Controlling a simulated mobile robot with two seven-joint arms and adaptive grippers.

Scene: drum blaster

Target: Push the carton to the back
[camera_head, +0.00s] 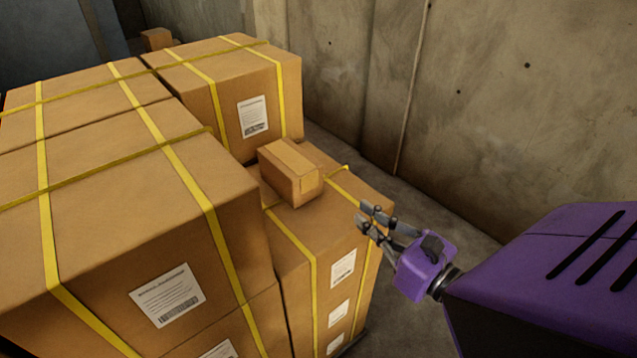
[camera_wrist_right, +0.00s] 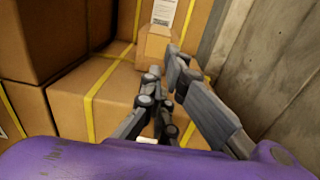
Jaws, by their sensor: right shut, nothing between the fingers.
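The small brown carton (camera_head: 291,172) sits on top of a lower strapped box (camera_head: 318,231) at the right side of the stack. In the right wrist view the carton (camera_wrist_right: 155,46) is ahead, partly hidden behind the fingers. My right gripper (camera_head: 362,215) is shut and empty, to the right of and in front of the carton, apart from it in the head view. Its fingers (camera_wrist_right: 165,75) also show in the wrist view. My left gripper is not in view.
A taller strapped box (camera_head: 279,92) with a white label stands behind the carton. Larger strapped boxes (camera_head: 100,190) rise on the left. A concrete wall (camera_head: 470,90) runs along the right, with a strip of bare floor (camera_head: 395,185) between it and the stack.

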